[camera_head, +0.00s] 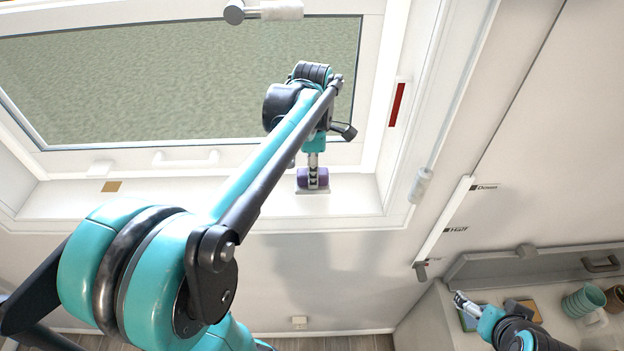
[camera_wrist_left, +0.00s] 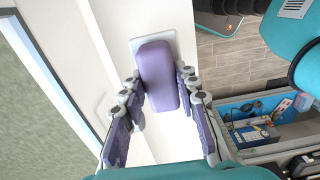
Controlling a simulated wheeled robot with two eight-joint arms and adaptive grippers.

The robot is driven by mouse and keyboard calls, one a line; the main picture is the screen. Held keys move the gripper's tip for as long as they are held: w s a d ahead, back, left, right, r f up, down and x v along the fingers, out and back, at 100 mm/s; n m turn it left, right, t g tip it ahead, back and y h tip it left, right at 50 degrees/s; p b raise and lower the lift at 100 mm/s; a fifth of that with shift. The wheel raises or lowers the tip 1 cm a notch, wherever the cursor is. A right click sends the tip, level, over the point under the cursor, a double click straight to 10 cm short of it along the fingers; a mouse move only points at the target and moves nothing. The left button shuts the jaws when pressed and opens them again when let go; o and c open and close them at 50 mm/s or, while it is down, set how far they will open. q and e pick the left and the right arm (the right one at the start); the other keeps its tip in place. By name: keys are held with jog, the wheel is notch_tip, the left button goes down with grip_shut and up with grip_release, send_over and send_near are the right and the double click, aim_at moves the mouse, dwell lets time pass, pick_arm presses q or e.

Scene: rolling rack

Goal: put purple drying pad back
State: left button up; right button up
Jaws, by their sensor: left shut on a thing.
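The purple drying pad (camera_head: 303,179) is at the window sill (camera_head: 250,199), on or just above a small pale plate (camera_head: 313,191). In the left wrist view the pad (camera_wrist_left: 157,72) lies lengthwise between the fingers, with the pale plate (camera_wrist_left: 139,43) showing at its far end. My left gripper (camera_head: 313,176) is shut on the pad, with fingers on both sides of it. Its fingers also show in the left wrist view (camera_wrist_left: 161,84). I cannot tell if the pad touches the plate. My right gripper (camera_head: 460,299) is at the lower right, too small to read.
The large window (camera_head: 180,85) has a white frame and a handle (camera_head: 186,160) along its lower side. A slider bar (camera_head: 445,222) with "Down" and "Half" labels is on the wall at right. Cups (camera_head: 583,300) and other items stand on the counter near my right gripper.

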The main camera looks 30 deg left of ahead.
pick_arm(q)
jog(key=shift+s+a+f, duration=0.2)
jog(key=shift+s+f, duration=0.05)
jog(key=shift+f, duration=0.2)
notch_tip(320, 180, down, 2)
jog(key=shift+s+f+p, duration=0.15)
jog(key=shift+p, duration=0.2)
jog(key=shift+w+f, duration=0.3)
jog(key=shift+f, duration=0.2)
jog(key=shift+s, duration=0.15)
pick_arm(e)
jog(key=shift+s+r, duration=0.35)
jog(key=shift+r, duration=0.15)
pick_arm(q)
jog(key=o, duration=1)
